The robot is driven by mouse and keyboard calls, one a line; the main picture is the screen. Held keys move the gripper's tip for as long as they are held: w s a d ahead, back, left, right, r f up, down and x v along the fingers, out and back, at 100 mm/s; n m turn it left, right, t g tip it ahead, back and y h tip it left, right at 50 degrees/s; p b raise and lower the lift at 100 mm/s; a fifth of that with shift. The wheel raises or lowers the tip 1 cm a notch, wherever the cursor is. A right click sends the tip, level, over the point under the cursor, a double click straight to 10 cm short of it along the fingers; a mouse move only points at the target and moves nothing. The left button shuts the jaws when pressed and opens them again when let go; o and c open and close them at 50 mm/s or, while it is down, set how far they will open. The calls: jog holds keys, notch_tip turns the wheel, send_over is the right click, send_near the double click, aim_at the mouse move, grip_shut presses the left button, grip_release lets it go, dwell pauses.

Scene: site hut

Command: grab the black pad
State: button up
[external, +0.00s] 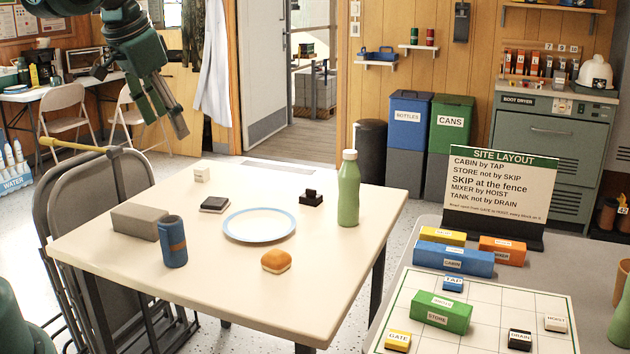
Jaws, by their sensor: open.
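A flat black pad (215,204) with a greyish top lies on the cream table, left of the plate. A small black object with a raised handle-like top (311,198) sits right of the plate. My gripper (166,118) hangs at the upper left, open and empty. It is well above the table and apart from the pad. Nothing covers the pad in this view.
On the cream table (330,290) are a white cube (202,174), a grey block (139,221), a blue cup (173,241), a blue-rimmed plate (259,238), a bun (276,261) and a green bottle (348,190). Folded chairs (55,230) stand at its left edge.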

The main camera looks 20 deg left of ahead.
jog(key=w+a+f+m+g, duration=0.1)
jog(key=w+a+f+m, duration=0.15)
jog(key=w, duration=0.45)
jog(key=m+g+p, duration=0.3)
jog(key=m+g, duration=0.1)
jog(key=m, duration=0.4)
send_near(214, 201)
jog(key=shift+s+f, duration=0.1)
jog(key=shift+s, duration=0.25)
jog(key=shift+w+f+m, duration=0.15)
jog(key=shift+f+m, duration=0.2)
jog(key=shift+f, duration=0.1)
jog(key=shift+f, duration=0.1)
jog(key=shift+f+b, duration=0.3)
jog(key=shift+f, duration=0.9)
jog(key=shift+f, duration=0.1)
